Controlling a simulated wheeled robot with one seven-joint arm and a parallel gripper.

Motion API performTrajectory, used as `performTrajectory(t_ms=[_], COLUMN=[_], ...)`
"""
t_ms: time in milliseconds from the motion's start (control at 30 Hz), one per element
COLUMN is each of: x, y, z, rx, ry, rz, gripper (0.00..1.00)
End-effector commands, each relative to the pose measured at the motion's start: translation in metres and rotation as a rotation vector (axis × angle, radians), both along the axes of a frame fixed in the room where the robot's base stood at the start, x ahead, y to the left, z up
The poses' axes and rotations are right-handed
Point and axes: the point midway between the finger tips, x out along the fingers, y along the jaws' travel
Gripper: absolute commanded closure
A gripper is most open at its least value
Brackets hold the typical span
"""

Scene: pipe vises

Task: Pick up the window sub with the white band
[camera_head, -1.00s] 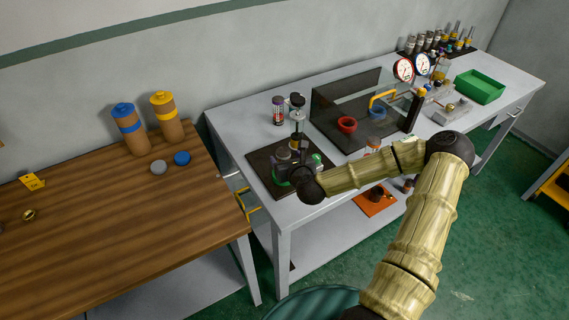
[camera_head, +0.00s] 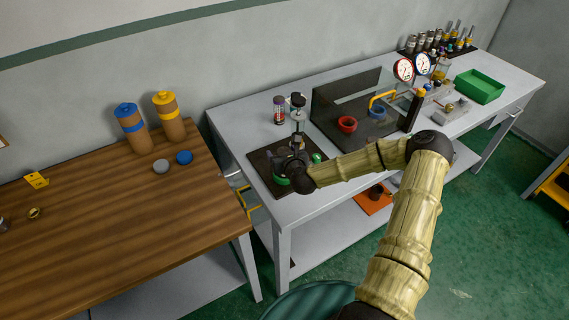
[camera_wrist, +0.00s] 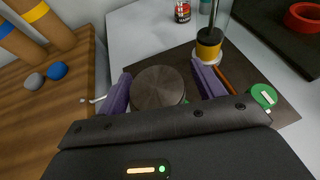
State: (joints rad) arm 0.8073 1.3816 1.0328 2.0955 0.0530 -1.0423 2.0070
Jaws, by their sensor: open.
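My gripper (camera_head: 290,164) is low over the dark mat (camera_head: 256,158) at the near left end of the grey bench. In the wrist view its two purple fingers stand apart, one on each side of a round, grey-brown disc-like top (camera_wrist: 158,88). I cannot tell whether they touch it. The sides of that piece are hidden, so no white band shows on it. Behind the right finger stands an upright black and yellow piece (camera_wrist: 209,44) with a pale ring at its foot. Several banded metal cylinders (camera_head: 418,43) stand at the bench's far end, too small to tell which has a white band.
A green-topped piece (camera_wrist: 264,95) sits right of the fingers. A clear-walled dark tray with a red ring (camera_head: 347,124) and a blue ring (camera_head: 377,112) lies further right. A green bin (camera_head: 480,86) and gauges (camera_head: 404,69) stand beyond. The wooden table (camera_head: 110,220) is left.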

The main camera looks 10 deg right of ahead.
Motion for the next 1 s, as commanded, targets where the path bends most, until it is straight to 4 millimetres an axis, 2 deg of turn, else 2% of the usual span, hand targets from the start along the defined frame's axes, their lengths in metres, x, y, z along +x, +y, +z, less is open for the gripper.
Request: performTrajectory(t_ms=[333,600,700,1000], x=[-0.0002,-0.0002,0.0002,0.0006], y=[0.0008,0.0009,0.0010,0.0005], z=[0.0003,0.0003,0.0015,0.0078], rx=[-0.001,-0.001,0.000,-0.002], ry=[0.000,0.000,-0.003,-0.005], rz=[0.001,0.001,0.001,0.001], gripper=[0.34,0.87,1.00,1.00])
